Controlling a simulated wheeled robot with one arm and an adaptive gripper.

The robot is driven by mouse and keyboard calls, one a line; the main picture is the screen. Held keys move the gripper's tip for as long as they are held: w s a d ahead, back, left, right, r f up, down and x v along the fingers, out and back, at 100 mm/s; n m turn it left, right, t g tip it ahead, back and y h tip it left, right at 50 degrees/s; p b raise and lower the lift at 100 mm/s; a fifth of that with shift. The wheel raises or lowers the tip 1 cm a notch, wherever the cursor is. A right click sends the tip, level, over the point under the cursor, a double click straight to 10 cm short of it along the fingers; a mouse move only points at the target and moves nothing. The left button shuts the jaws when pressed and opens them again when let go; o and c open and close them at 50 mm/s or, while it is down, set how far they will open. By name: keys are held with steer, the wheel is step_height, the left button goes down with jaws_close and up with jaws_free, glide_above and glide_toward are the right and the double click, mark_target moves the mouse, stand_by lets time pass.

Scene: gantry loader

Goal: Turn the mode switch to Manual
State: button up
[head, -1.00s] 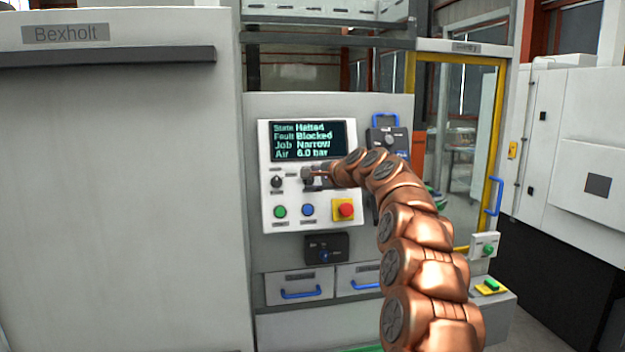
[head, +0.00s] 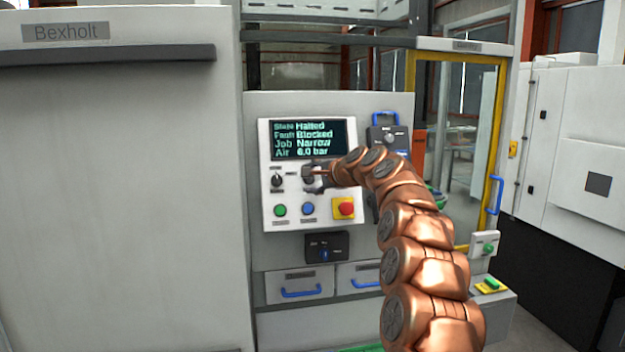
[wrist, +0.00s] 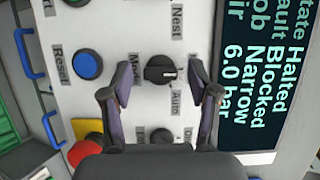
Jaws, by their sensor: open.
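The mode switch (wrist: 160,73) is a round black knob on the white control panel (head: 267,215). Its "Mode" label and an "Auto" label show beside it in the wrist view; another label is partly hidden by a finger. A small pale mark shows on the knob, but I cannot tell for sure which label it points at. My gripper (wrist: 168,80) is open, with one finger on each side of the knob and gaps showing between. In the head view my gripper (head: 313,176) is at the panel below the screen and largely covers the switch.
The screen (head: 308,140) reads Halted, Blocked, Narrow, 6.0 bar. Close by are another knob (head: 277,180), a green button (head: 280,211), a blue Reset button (head: 308,209) and a red emergency stop (head: 346,207). One more knob (wrist: 162,137) lies near my gripper's palm.

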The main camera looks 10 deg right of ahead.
steer(key=v, duration=1.2)
stand_by(0.5)
steer(key=s+a+f+n+g, duration=0.3)
steer(key=s+a+f, duration=0.2)
steer(key=s, duration=0.3)
steer(key=s+a+f+n+g, duration=0.25)
steer(key=s+a+f, duration=0.2)
steer(key=s, duration=0.35)
steer(key=s+a+f+n+g, duration=0.2)
steer(key=s+a+f+n, duration=0.25)
steer(key=s, duration=0.25)
steer(key=s+d+f+n+g+h, duration=0.1)
steer(key=s+d+f+g+h, duration=0.1)
steer(key=s+f, duration=0.4)
steer(key=s+d+f+n+g+h, duration=0.2)
steer(key=s+f, duration=0.3)
steer(key=s, duration=1.1)
steer(key=s+d+f+n+g+h, duration=0.1)
steer(key=s+d+f+g, duration=0.2)
steer(key=s+f, duration=0.3)
steer(key=s+d, duration=0.1)
steer(key=s, duration=0.4)
steer(key=shift+s+d+f+n+h, duration=0.3)
steer(key=shift+d+f+h, duration=0.05)
steer(key=shift+h, duration=0.05)
